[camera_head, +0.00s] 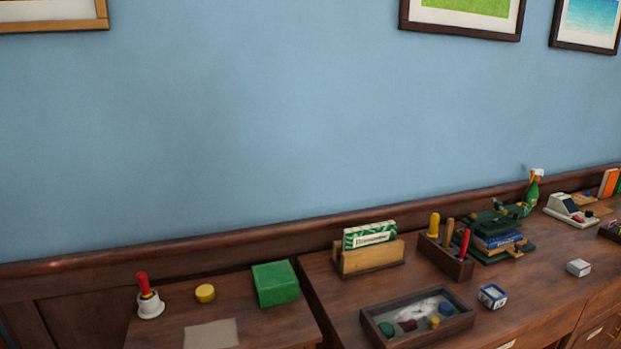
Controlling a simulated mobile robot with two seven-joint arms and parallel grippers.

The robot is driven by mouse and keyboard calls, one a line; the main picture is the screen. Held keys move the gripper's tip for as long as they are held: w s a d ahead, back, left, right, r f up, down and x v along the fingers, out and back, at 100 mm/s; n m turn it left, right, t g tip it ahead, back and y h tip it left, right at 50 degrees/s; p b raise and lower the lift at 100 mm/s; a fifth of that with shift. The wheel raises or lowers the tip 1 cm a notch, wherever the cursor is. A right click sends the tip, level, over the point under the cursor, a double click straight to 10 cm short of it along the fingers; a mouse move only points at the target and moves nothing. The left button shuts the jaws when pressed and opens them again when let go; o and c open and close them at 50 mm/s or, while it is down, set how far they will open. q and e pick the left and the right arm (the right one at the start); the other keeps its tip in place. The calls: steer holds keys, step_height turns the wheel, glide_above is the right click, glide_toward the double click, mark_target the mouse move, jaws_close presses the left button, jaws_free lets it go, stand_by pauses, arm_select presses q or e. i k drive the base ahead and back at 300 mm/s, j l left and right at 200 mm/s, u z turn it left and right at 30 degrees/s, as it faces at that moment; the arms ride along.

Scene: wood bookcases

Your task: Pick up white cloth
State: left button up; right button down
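A flat, pale grey-beige sheet (212,334) lies on the top of the left wooden cabinet (258,329), at the bottom edge of the view. It looks like the cloth, but its color is more beige than pure white. Its lower edge is at or near the picture's border. A whitish patch (428,306) shows inside a dark open tray; I cannot tell what it is. Neither of my grippers is in view.
Near the sheet stand a white bell-shaped item with a red handle (149,299), a yellow round item (205,293) and a green box (275,284).

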mark_target(578, 268)
steer(key=z, duration=1.55)
